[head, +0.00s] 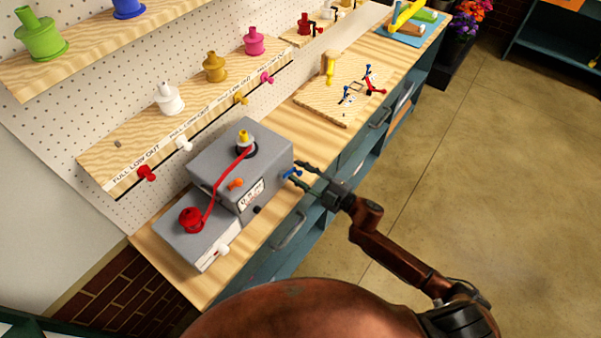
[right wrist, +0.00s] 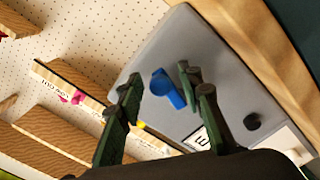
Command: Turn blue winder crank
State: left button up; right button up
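The blue winder crank (head: 292,173) sticks out of the side of the grey winder box (head: 215,163), near the table's front edge. My right gripper (head: 301,176) is open beside the crank. In the right wrist view, the blue crank (right wrist: 167,89) lies against the grey face, between and beyond the two open fingers (right wrist: 155,100). I cannot tell whether a finger touches it. A red ribbon (head: 214,188) runs from the yellow-topped spindle (head: 244,138) to a red spool (head: 191,218). An orange knob (head: 236,183) is on the box's front. My left gripper is not in view.
A lower grey unit with a white knob (head: 221,250) adjoins the box. A wooden board (head: 330,98) with small cranks lies farther along the table. Shelves with coloured spools (head: 168,99) stand behind. The floor (head: 500,170) to the right is clear.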

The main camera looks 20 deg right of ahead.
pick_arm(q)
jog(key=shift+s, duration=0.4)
pick_arm(e)
jog(key=shift+c, duration=0.7)
grip_shut()
jog(key=shift+r+m+p, duration=0.1)
jog(key=shift+m+p, duration=0.2)
jog(key=shift+p, duration=0.2)
jog(key=shift+m+p, duration=0.5)
jog(key=shift+p, duration=0.1)
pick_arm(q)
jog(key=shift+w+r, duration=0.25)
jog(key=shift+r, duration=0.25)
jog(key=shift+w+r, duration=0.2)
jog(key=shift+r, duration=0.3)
pick_arm(e)
jog(key=shift+f, duration=0.25)
jog(key=shift+o, duration=0.4)
grip_release()
jog(key=shift+o, duration=0.3)
jog(key=shift+f, duration=0.1)
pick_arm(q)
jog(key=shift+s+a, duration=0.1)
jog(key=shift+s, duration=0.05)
pick_arm(e)
jog(key=shift+s, duration=0.1)
